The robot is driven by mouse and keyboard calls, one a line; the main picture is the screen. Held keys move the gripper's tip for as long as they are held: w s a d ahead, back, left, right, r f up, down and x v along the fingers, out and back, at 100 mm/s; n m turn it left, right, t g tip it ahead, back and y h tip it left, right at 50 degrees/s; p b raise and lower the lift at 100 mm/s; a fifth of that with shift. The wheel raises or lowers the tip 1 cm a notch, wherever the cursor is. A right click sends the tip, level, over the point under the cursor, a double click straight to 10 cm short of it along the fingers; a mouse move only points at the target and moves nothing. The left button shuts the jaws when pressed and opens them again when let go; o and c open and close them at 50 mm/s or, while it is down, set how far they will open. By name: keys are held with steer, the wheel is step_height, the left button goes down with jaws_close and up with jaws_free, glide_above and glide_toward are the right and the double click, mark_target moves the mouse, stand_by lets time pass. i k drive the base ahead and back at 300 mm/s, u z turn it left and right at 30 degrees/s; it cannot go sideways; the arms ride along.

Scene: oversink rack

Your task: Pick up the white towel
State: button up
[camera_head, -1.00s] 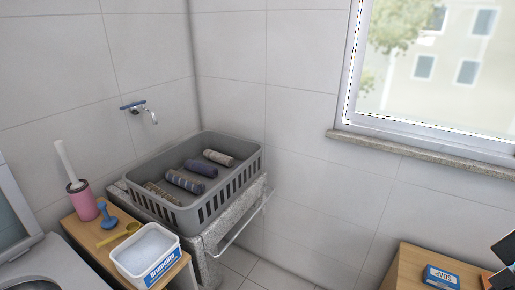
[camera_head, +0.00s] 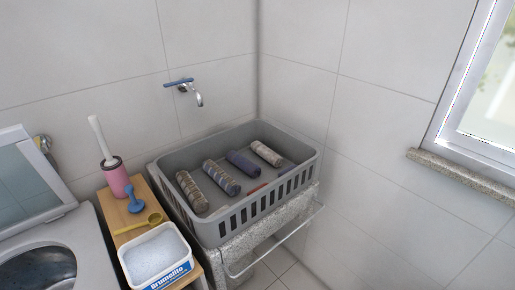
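Several rolled towels lie in a row inside a grey slotted basket (camera_head: 310,165). The palest, an off-white patterned roll (camera_head: 266,153), is at the right end of the row, near the basket's back right. To its left lie a plain dark purple roll (camera_head: 244,163), a blue-grey striped roll (camera_head: 221,177) and a brown striped roll (camera_head: 191,191). No plain white towel can be made out. My gripper is not in view.
The basket stands on a stone sink with a metal bar (camera_head: 284,239) in front. A faucet (camera_head: 190,91) is on the wall behind. At left, a wooden stand holds a pink brush holder (camera_head: 117,181), a blue stamp-like tool (camera_head: 133,202), a yellow scoop (camera_head: 142,223) and a powder tub (camera_head: 155,258).

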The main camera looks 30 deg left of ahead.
mark_target(266, 153)
steer(key=u, duration=0.55)
steer(key=i, duration=0.75)
steer(key=u, duration=1.05)
steer(key=i, duration=0.25)
steer(key=u, duration=0.15)
